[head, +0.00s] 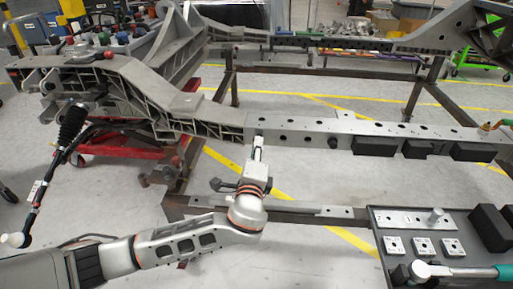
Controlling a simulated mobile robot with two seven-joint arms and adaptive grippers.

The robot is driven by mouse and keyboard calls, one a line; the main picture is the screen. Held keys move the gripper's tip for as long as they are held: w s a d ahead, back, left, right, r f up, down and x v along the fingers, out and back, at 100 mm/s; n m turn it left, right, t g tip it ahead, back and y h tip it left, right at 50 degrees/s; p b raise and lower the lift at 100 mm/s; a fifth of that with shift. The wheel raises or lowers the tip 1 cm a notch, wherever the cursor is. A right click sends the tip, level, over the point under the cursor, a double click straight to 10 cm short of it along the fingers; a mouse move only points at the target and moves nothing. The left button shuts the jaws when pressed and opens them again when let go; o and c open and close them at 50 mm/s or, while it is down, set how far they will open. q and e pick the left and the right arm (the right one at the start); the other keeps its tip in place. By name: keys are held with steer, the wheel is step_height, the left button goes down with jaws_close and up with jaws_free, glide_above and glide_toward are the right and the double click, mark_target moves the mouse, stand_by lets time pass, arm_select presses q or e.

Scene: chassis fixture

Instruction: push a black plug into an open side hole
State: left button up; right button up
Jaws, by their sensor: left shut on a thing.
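The grey chassis rail (345,128) runs across the middle of the head view, with a row of small dark round spots (284,137) along its side. I cannot tell which spots are open holes and which hold plugs. My left gripper (259,143) reaches up from below, with its fingertips at the rail's side face, left of that row. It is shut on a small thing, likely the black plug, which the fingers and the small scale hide. I cannot tell whether the plug touches the rail or sits in a hole. My right gripper is not in view.
Black blocks (374,146) hang along the rail's lower right side. A dark tray (385,224) at the lower right holds white-marked blocks, black blocks and a teal-handled tool (465,271). A red lift (115,158) stands under the chassis at left. Open floor lies below the rail.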

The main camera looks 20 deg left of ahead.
arm_select(q)
steer(key=shift+w+a, duration=0.15)
steer(key=shift+w, duration=0.4)
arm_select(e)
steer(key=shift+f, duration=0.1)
arm_select(q)
steer(key=o, duration=0.8)
steer(key=p+v, duration=0.2)
steer(key=v, duration=0.7)
steer(key=shift+p, duration=0.4)
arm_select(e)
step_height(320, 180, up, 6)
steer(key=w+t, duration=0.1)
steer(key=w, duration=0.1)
